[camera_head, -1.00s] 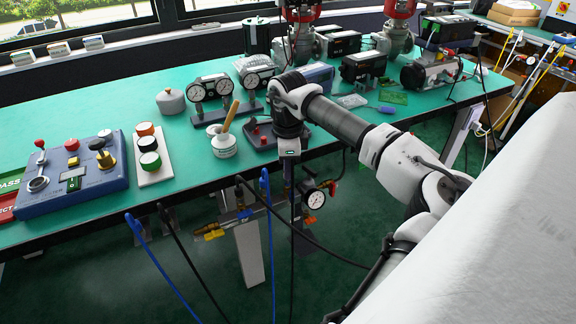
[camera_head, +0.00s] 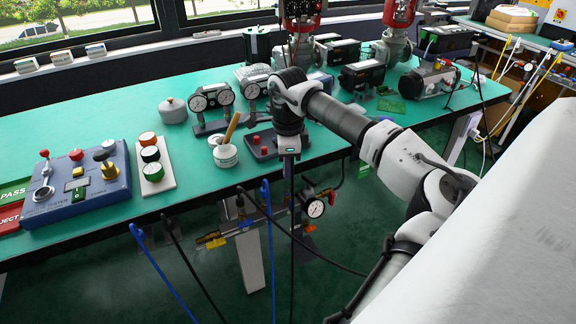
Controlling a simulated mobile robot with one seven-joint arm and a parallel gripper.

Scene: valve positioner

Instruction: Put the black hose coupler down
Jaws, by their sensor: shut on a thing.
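My gripper (camera_head: 290,168) hangs below the dark wrist of my arm, in front of the green workbench's near edge. It is small and dark here and points down. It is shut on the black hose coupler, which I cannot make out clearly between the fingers. A thin black line, seemingly its hose (camera_head: 292,260), hangs straight down below the gripper. The green workbench (camera_head: 110,120) lies behind and to the left. A dark pad with red knobs (camera_head: 262,146) sits on the bench just left of the wrist.
A blue control box (camera_head: 75,187), a button strip (camera_head: 152,165), a white pot with a brush (camera_head: 225,156) and twin gauges (camera_head: 212,98) stand on the bench. Blue hoses (camera_head: 157,262) and a brass fitting with a gauge (camera_head: 315,208) hang at the front. Bench between the pot and button strip is clear.

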